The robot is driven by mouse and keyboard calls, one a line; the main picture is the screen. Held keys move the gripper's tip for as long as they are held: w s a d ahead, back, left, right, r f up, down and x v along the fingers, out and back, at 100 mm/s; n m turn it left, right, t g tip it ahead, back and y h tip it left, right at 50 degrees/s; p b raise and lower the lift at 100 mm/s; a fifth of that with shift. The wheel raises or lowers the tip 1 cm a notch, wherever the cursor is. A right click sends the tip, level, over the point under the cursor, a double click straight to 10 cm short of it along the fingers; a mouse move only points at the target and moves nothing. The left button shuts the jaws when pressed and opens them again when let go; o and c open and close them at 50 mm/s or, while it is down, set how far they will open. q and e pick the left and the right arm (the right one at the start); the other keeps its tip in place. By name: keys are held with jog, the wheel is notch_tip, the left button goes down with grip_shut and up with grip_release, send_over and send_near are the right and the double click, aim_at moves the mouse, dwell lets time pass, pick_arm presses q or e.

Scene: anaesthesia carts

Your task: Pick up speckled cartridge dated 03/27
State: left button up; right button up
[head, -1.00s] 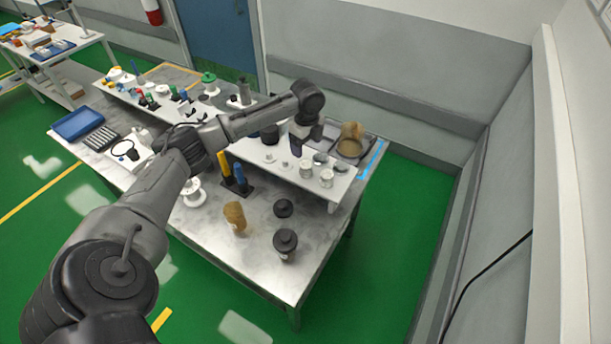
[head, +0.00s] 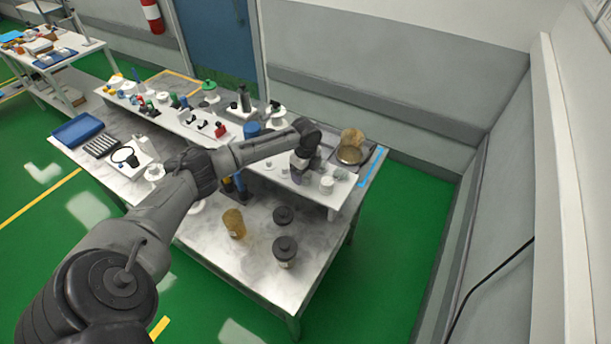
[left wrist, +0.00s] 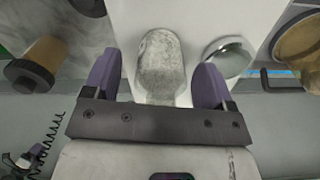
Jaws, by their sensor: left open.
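In the left wrist view a pale grey speckled cartridge (left wrist: 160,62) stands between the two purple fingers of my left gripper (left wrist: 157,78). The gripper is open, with a gap on each side of the cartridge. How deep the fingers reach along it I cannot tell. No date can be read on it. In the head view my left gripper (head: 298,176) is low over the white raised shelf (head: 268,172), and the arm and hand hide what is directly under it. My right gripper is not in view.
A shiny rounded metal piece (left wrist: 229,57) is close beside the right finger. A white cylinder (head: 326,185) stands right of the gripper on the shelf. An amber jar (head: 234,223) and black-capped containers (head: 285,250) stand on the lower table, whose front is clear.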

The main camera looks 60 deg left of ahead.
pick_arm(q)
jog(key=shift+f, duration=1.3)
jog(key=c, duration=1)
jog(key=shift+c, duration=0.2)
jog(key=shift+r, duration=0.15)
